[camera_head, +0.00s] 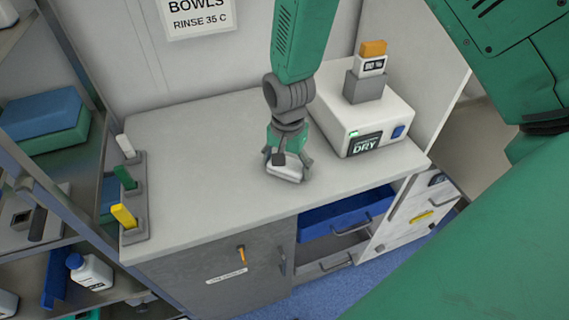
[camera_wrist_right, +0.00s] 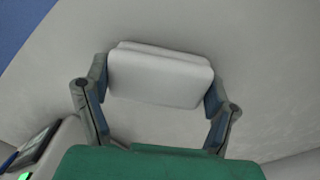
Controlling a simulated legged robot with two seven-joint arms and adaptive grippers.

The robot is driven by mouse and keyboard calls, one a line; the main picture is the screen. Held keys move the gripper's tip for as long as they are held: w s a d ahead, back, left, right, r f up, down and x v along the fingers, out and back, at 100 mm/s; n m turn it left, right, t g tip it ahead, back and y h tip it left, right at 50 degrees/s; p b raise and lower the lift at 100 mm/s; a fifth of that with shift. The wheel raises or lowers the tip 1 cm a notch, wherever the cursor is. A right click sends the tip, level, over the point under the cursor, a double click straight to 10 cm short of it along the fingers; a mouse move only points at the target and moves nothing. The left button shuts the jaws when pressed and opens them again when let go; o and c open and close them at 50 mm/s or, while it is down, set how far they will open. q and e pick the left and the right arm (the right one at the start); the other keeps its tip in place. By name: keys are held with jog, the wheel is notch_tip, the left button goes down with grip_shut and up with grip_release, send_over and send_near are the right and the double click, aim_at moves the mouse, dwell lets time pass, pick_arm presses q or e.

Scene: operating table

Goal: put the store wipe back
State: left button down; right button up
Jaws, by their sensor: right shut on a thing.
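The wipe (camera_head: 285,173) looks like a small white folded pad on or just above the pale counter. My right gripper (camera_head: 287,162) reaches down from the top of the head view and is shut on it. In the right wrist view, the white pad (camera_wrist_right: 160,76) sits between the two fingers of the right gripper (camera_wrist_right: 157,88), gripped at its two ends. The counter lies behind it. I cannot tell whether the pad touches the counter. My left gripper is not in view.
A white DRY machine (camera_head: 374,112) stands right of the gripper, with a grey holder (camera_head: 364,87) on top. A rack (camera_head: 134,190) with white, green and yellow pieces lines the counter's left edge. A blue drawer (camera_head: 345,214) stands open below. The counter's left half (camera_head: 195,150) is clear.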

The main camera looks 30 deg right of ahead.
aim_at(288, 162)
jog(key=o, duration=1.1)
jog(key=shift+d+f, duration=0.1)
jog(key=shift+d, duration=0.25)
jog(key=shift+a+r, duration=0.25)
jog(key=shift+a, duration=0.3)
jog(key=r, duration=0.4)
jog(key=shift+w+a+r, duration=0.15)
jog(key=shift+a+r, duration=0.05)
jog(key=shift+a, duration=0.15)
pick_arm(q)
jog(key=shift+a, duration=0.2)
pick_arm(e)
notch_tip(288, 162, up, 7)
jog(key=shift+d+r, duration=0.15)
jog(key=shift+r, duration=0.05)
jog(key=shift+d, duration=0.1)
